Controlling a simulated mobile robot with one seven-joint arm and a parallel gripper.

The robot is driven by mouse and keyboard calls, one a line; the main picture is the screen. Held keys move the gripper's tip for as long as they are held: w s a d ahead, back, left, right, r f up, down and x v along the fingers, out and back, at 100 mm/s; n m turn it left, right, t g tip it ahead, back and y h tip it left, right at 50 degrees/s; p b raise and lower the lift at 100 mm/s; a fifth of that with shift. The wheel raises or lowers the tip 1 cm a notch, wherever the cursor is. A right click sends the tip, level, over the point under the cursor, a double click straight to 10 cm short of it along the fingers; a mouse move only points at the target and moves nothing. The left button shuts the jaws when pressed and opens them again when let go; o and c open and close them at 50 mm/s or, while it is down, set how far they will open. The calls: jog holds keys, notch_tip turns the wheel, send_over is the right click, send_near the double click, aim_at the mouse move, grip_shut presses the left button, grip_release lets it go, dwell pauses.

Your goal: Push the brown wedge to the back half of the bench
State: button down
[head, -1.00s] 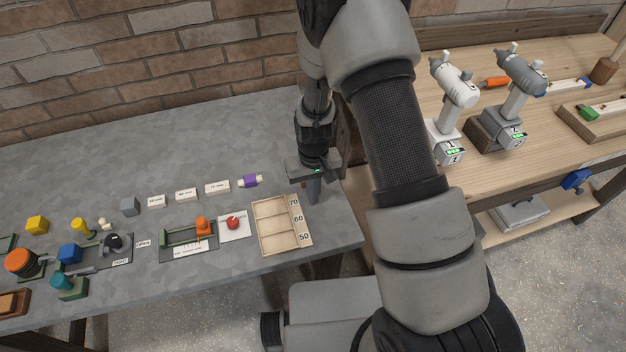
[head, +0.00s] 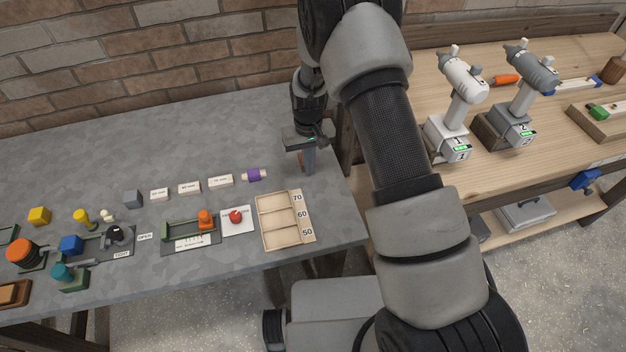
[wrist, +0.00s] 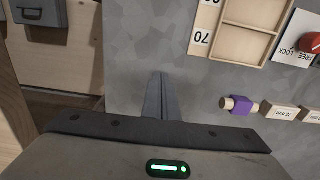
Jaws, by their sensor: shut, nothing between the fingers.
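The grey bench (head: 90,140) stands against the brick wall. My gripper (head: 309,172) is shut and empty, pointing down at the bench's right end, behind the sorting tray. A small brown patch, which looks like the brown wedge (head: 301,160), shows just left of and behind the fingers. Most of it is hidden by my gripper, and I cannot tell whether they touch. In the wrist view my shut fingers (wrist: 160,95) are over bare grey bench top, and the wedge does not show there.
The numbered wooden tray (head: 284,220) is in front of my gripper. The bench behind these is clear up to the wall. A wooden workbench (head: 480,170) with two drills stands to the right.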

jog(key=w+a+b, duration=0.1)
jog(key=w, duration=0.3)
jog(key=w+a+b, duration=0.1)
jog(key=w+b, duration=0.1)
jog(key=w, duration=0.3)
jog(key=w+a+b, duration=0.1)
jog(key=w+b, duration=0.1)
jog(key=w, duration=0.2)
jog(key=shift+w+f, duration=0.2)
jog(key=shift+w, duration=0.1)
jog(key=shift+w+r+b, duration=0.1)
jog(key=shift+w+b, duration=0.3)
jog(key=shift+w, duration=0.05)
jog(key=shift+r, duration=0.1)
